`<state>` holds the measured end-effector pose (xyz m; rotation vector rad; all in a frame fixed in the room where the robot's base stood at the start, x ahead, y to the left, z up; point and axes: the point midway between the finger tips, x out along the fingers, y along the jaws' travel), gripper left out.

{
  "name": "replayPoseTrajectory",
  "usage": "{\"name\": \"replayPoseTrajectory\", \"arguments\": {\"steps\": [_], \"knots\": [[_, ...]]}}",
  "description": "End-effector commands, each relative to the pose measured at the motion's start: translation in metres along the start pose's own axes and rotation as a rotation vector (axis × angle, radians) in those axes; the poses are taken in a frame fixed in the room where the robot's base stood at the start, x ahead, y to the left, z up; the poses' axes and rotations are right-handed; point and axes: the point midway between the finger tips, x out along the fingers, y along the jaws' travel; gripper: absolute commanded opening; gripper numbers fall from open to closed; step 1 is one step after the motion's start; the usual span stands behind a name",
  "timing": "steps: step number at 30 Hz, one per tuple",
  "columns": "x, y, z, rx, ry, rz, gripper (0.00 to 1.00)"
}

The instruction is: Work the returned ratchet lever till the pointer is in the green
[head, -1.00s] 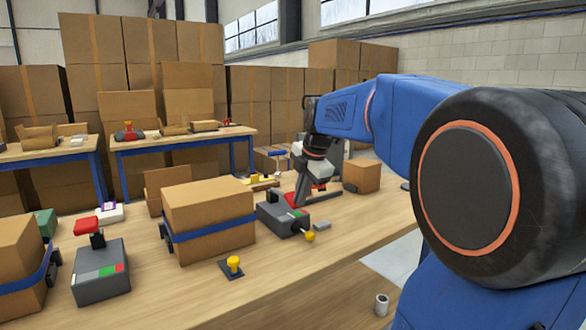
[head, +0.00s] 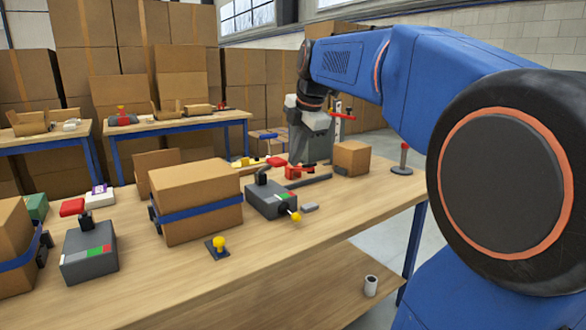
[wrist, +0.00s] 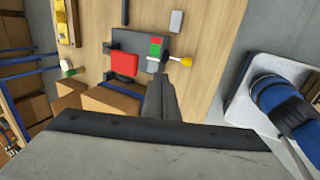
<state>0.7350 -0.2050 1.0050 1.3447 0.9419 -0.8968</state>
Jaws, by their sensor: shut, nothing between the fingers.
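The grey ratchet box (head: 270,200) stands mid-table, with a red lever handle (head: 276,161) raised on a dark post and a yellow knob (head: 295,216) at its front right. In the wrist view the red handle (wrist: 124,64) lies left of the green, red and white strip (wrist: 155,50) on the box. I cannot make out the pointer. My gripper (head: 304,160) points down, behind and right of the box in the head view, apart from the handle. It is shut and empty; its dark fingers show in the wrist view (wrist: 160,90).
A similar grey box (head: 90,252) with a red handle stands at the left. A blue-strapped carton (head: 195,195) stands between the boxes. A yellow knob on a dark plate (head: 218,246) sits in front. A small carton (head: 351,158) stands right. The front table edge is clear.

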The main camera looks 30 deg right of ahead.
Motion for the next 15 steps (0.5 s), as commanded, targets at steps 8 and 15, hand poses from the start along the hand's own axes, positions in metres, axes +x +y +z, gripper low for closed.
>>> {"name": "replayPoseTrajectory", "arguments": {"steps": [8, 15], "knots": [[-0.039, -0.002, 0.001, 0.000, -0.001, 0.002, 0.00], [-0.048, -0.004, 0.000, 0.000, 0.000, 0.001, 0.00]]}}
